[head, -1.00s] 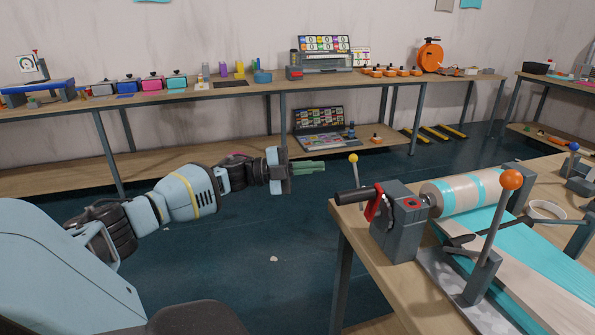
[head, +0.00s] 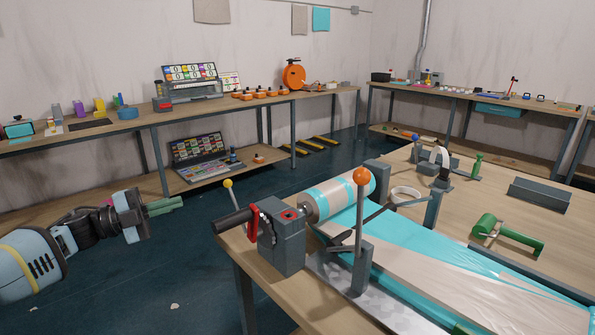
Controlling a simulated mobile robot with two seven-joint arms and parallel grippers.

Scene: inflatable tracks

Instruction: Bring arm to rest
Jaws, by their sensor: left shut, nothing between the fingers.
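My left gripper (head: 165,206) is at the left of the head view, its greenish fingers together and empty. It points right, over the floor, left of the near workbench and apart from it. My left arm (head: 32,262) comes in from the left edge, roughly level.
The near workbench (head: 262,308) carries a grey crank block (head: 282,240), a striped roll (head: 338,195), an orange-knobbed lever (head: 360,215) and a green roller (head: 492,228). A long shelf bench (head: 215,108) stands behind. Dark open floor (head: 150,285) lies between them.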

